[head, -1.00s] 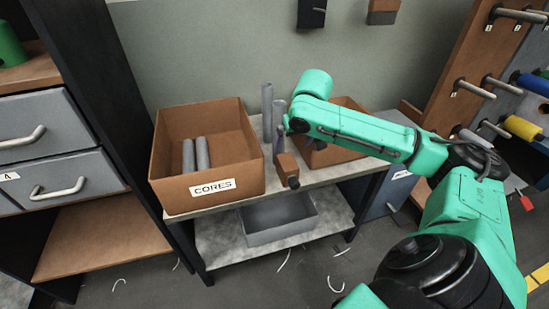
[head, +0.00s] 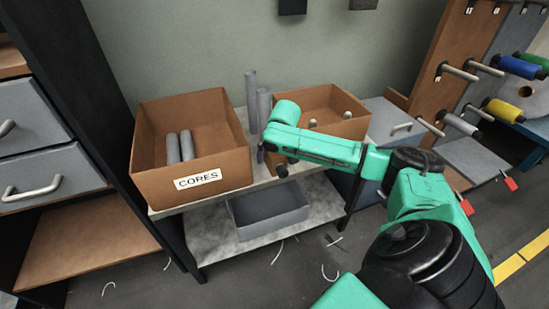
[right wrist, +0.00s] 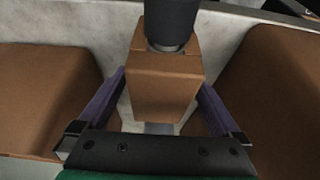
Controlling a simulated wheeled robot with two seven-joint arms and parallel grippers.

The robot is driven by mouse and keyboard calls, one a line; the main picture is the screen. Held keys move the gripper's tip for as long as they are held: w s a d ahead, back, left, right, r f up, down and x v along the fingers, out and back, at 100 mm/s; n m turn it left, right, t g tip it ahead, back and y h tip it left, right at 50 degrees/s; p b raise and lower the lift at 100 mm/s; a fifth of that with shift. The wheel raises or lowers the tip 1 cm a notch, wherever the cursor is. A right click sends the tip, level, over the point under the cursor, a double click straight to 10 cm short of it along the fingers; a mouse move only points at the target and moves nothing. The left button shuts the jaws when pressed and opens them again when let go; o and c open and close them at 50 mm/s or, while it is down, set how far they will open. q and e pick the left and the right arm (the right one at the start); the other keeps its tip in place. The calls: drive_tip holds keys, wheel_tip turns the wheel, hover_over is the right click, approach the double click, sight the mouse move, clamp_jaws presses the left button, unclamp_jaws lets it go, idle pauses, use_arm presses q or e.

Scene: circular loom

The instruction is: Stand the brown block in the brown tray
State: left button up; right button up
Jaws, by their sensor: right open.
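The brown block (right wrist: 165,88) stands on the pale shelf top between two brown open boxes. A dark cylinder (right wrist: 170,22) sits at its far end in the right wrist view. In the head view my green right arm covers most of the block, and a dark round knob shows at its front. My right gripper (right wrist: 163,80) is open, with one purple finger on each side of the block and small gaps between. I cannot single out a brown tray apart from the brown boxes: the CORES box (head: 150,182) and the right-hand box (head: 342,126). My left gripper is out of view.
Grey upright tubes (head: 251,100) stand behind the block, close to my arm. Two grey tubes (head: 180,147) lie in the CORES box. A grey bin (head: 270,225) is on the lower shelf. A peg rack with coloured spools (head: 503,110) stands at the right.

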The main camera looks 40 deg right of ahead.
clamp_jaws()
drive_tip(key=shift+r, duration=0.1)
